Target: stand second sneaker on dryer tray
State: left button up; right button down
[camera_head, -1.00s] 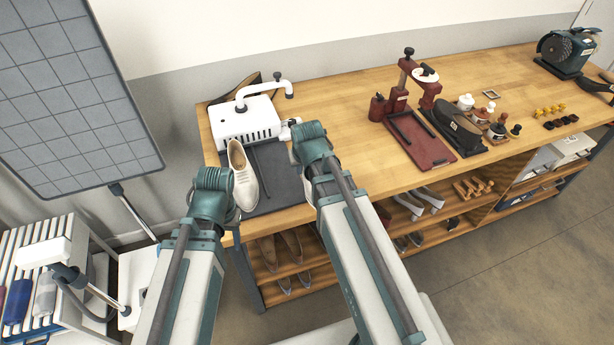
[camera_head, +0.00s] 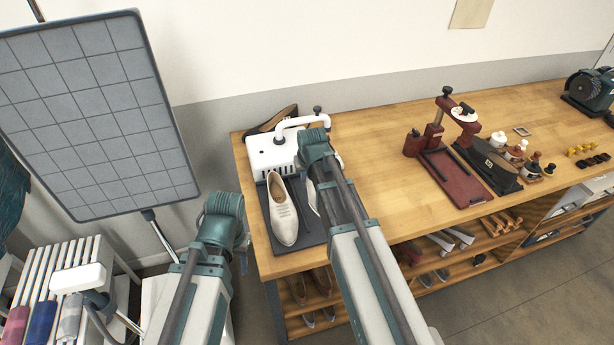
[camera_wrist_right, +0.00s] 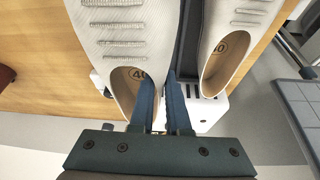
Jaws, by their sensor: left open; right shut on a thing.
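The first white sneaker (camera_head: 284,222) lies toe forward on the dark dryer tray (camera_head: 316,237), in front of the white dryer (camera_head: 268,153). My right gripper (camera_wrist_right: 162,92) is shut on the heel rim of the second white sneaker (camera_wrist_right: 112,45), marked 40 inside. In the head view only a sliver of this sneaker (camera_head: 312,196) shows beside my right arm, at the tray's right part. It points the same way as the first sneaker (camera_wrist_right: 240,28), with a gap between them. I cannot tell whether its sole touches the tray. My left gripper (camera_head: 243,262) is open and empty, left of the bench.
A dark shoe (camera_head: 270,122) lies behind the dryer. A red press (camera_head: 455,160) stands right on the wooden bench (camera_head: 385,205), whose middle is clear. A grid panel (camera_head: 95,105) and slatted rack (camera_head: 55,255) stand left. Shoes fill the shelf below.

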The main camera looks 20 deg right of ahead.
jog(key=shift+f+b, duration=2.9)
jog(key=shift+f, duration=0.2)
jog(key=shift+f+b, duration=0.3)
jog(key=c, duration=0.8)
grip_release()
jog(key=shift+r, duration=0.1)
jog(key=p+v, duration=1.3)
jog(key=shift+s+a+r, duration=0.1)
jog(key=shift+a+r, duration=0.05)
jog(key=shift+r, duration=0.2)
jog(key=s+a+f+n+g+b, duration=0.1)
jog(key=s+a, duration=0.3)
jog(key=s, duration=0.2)
jog(key=s+a+f+n+g+b, duration=0.1)
jog(key=s+a+f+n+g, duration=0.1)
jog(key=s+a, duration=0.2)
jog(key=s+a+f+n+g+h+b, duration=0.1)
jog(key=s+a, duration=0.3)
jog(key=s, duration=0.5)
jog(key=shift+a+f+g+b, duration=0.25)
jog(key=shift+f+g+b, duration=0.15)
jog(key=shift+f, duration=0.15)
